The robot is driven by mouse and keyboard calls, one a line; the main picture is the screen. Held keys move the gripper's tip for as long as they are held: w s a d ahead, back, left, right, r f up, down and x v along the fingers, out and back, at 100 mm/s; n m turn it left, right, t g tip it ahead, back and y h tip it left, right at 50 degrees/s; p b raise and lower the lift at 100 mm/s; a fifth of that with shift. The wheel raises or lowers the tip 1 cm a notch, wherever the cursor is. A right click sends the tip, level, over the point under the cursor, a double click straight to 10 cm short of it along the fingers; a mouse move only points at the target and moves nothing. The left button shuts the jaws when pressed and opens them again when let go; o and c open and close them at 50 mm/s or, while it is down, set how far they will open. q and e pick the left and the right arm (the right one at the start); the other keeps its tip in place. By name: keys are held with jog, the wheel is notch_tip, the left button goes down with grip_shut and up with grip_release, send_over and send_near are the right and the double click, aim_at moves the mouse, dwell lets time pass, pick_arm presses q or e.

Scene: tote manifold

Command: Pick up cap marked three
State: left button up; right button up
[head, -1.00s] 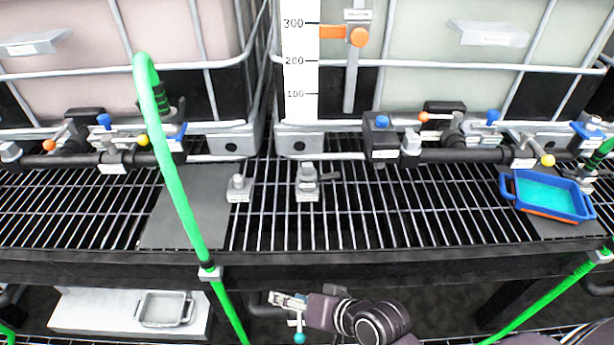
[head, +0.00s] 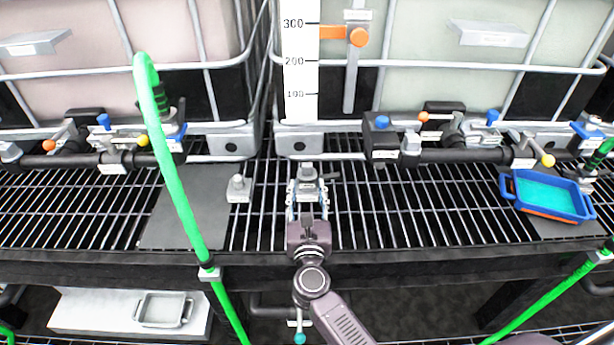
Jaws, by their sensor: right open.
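A grey cap-like piece (head: 307,171) stands on a small labelled holder on the grating, in the middle of the head view. Its label is too small to read, so I cannot tell whether it is marked three. My right gripper (head: 307,196) is open, with one finger on each side of the holder's front. I cannot tell whether the fingers touch it. Another grey capped piece (head: 238,186) stands to the left, and a third grey fitting (head: 411,144) sits at the right pipe. My left gripper is not in view.
A green hose (head: 172,180) rises left of the pieces. Pipes with valves (head: 455,155) run behind on the right, below two caged tanks. A blue tray (head: 548,195) lies at the far right. The grating (head: 430,215) between is mostly clear.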

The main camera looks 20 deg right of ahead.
aim_at(307, 172)
jog(key=x, duration=0.7)
jog(key=shift+w+d+f, duration=0.1)
jog(key=shift+w+d, duration=0.1)
jog(key=shift+w, duration=0.15)
grip_shut()
